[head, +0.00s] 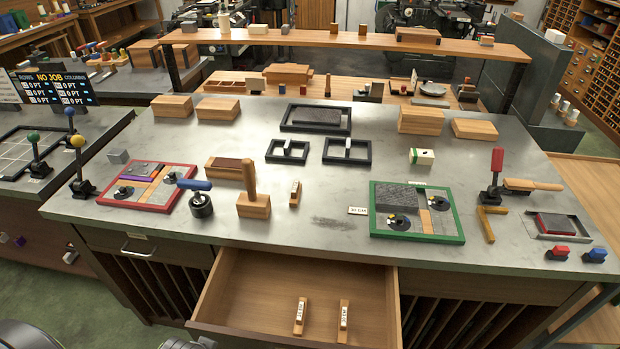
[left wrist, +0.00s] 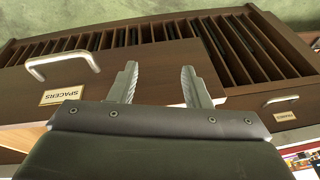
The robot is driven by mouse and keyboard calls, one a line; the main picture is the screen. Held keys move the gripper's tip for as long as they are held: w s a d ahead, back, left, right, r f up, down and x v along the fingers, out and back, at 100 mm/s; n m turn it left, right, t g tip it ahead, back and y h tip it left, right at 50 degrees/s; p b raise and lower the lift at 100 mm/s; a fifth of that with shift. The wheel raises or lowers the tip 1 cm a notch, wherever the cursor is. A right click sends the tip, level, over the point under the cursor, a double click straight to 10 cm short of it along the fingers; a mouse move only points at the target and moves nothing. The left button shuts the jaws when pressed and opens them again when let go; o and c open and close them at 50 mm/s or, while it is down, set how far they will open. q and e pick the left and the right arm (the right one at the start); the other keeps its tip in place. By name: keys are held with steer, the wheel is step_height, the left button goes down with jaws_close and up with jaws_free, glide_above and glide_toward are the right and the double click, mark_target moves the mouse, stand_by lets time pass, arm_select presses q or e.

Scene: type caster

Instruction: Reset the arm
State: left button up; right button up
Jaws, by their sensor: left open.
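In the left wrist view my left gripper (left wrist: 158,82) is open, with nothing between its two grey fingers. Its fingertips are in front of dark wooden cabinet fronts. A drawer front (left wrist: 130,68) with a metal handle (left wrist: 62,66) and a label reading SPACERS (left wrist: 62,95), upside down in this view, lies behind and left of the fingers. The fingers look apart from the handle. In the head view a wooden drawer (head: 262,290) stands pulled out below the bench. My right gripper shows in neither view.
The metal bench top (head: 290,232) holds a red-framed tray (head: 186,198), a green-framed tray (head: 452,238), a wooden-handled block (head: 252,204) and levers. Slotted racks (head: 168,284) flank the open drawer, which juts out from the bench front.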

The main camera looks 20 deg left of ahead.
arm_select(q)
step_height(320, 180, down, 21)
steer(key=s+g+b, duration=0.1)
steer(key=s+b, duration=0.1)
steer(key=s, duration=0.1)
steer(key=s+f+g+b, duration=0.1)
steer(key=s+f+b, duration=0.1)
steer(key=s+f, duration=1.2)
step_height(320, 180, down, 2)
steer(key=shift+d+f+h, duration=0.1)
steer(key=shift+d+h, duration=0.2)
steer(key=shift+h, duration=0.1)
steer(key=shift+o, duration=0.5)
